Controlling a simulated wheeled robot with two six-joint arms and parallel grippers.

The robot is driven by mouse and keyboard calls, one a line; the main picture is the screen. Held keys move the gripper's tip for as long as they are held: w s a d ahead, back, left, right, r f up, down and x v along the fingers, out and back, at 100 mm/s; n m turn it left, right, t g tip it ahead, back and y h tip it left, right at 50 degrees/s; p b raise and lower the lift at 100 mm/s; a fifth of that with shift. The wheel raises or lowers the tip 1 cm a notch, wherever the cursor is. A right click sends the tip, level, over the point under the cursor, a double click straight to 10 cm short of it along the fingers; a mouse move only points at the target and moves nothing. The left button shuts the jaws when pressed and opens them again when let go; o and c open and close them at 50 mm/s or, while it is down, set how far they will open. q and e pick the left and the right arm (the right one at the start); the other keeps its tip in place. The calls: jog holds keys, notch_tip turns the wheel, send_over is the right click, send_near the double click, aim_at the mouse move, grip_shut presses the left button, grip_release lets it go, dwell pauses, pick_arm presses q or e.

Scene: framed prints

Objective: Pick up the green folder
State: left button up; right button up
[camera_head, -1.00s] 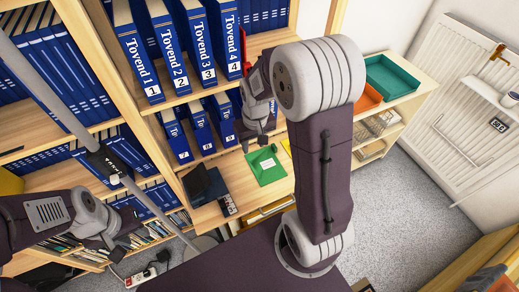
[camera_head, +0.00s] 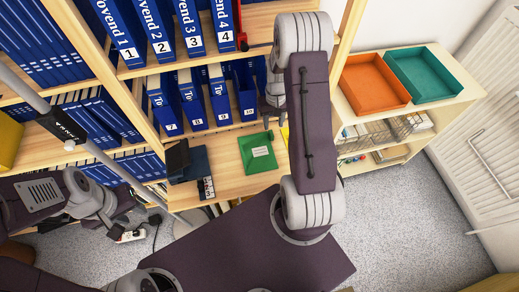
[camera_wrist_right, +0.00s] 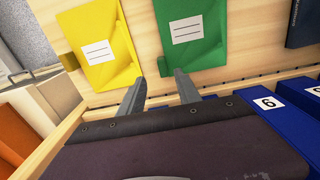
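The green folder (camera_head: 258,155) lies flat on the wooden shelf board in the head view, with a white label on it. In the right wrist view the green folder (camera_wrist_right: 205,52) lies beyond my fingertips, a little right of centre. My right gripper (camera_wrist_right: 158,86) is open, with its two fingers apart and nothing between them. In the head view my right gripper (camera_head: 274,106) is just above and behind the folder, partly hidden by my arm. My left gripper (camera_head: 118,218) is at the lower left, away from the folder; its fingers are unclear.
A yellow folder (camera_wrist_right: 105,48) lies beside the green one. Dark folders (camera_head: 190,163) lie on its other side in the head view. Blue binders (camera_head: 192,102) stand behind on the shelf. An orange tray (camera_head: 374,82) and a teal tray (camera_head: 424,74) are at the right.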

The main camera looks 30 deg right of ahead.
aim_at(271, 133)
jog(key=shift+f, duration=0.6)
jog(key=shift+a+f, duration=0.1)
jog(key=shift+f, duration=0.25)
notch_tip(271, 133, down, 4)
jog(key=shift+a, duration=0.15)
jog(key=shift+w+f, duration=0.15)
jog(key=shift+f, duration=0.1)
jog(key=shift+r, duration=0.1)
grip_shut()
